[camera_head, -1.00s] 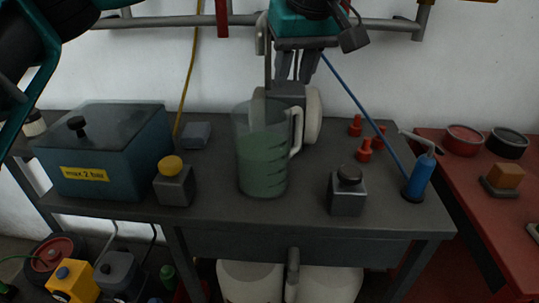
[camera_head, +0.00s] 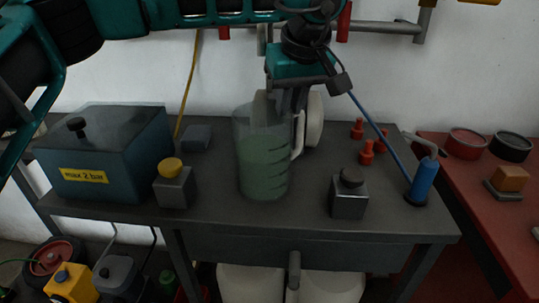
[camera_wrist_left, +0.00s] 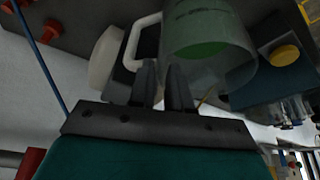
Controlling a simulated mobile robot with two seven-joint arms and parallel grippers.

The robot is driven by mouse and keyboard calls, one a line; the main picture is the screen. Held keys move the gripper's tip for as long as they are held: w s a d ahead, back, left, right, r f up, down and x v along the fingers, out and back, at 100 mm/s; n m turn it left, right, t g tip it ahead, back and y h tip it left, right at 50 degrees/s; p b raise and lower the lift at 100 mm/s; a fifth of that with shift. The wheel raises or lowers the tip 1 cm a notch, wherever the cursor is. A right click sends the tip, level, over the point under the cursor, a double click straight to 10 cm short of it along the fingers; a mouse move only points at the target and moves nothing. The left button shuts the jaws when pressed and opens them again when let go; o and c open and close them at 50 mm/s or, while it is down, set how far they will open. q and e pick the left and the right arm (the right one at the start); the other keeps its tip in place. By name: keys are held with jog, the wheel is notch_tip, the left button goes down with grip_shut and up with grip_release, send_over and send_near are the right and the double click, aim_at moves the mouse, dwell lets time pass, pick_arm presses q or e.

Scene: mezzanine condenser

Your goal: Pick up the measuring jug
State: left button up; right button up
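The measuring jug (camera_head: 262,165) is a translucent grey-green vessel with dark marks and a pale handle on its right side. It stands upright on the grey bench and appears upside down in the left wrist view (camera_wrist_left: 205,30). My left gripper (camera_head: 289,108) is over the jug's back right side, close to the handle. In the left wrist view, its two fingers (camera_wrist_left: 162,76) are apart with nothing seen between them, and the handle (camera_wrist_left: 138,38) shows just beyond the tips. Whether a finger touches the handle cannot be told. My right gripper is not in view.
A white-sided device (camera_head: 314,118) stands close behind the jug.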

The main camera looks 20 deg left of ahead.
pick_arm(q)
grip_shut()
dwell(1.0)
jog(key=shift+r, duration=0.15)
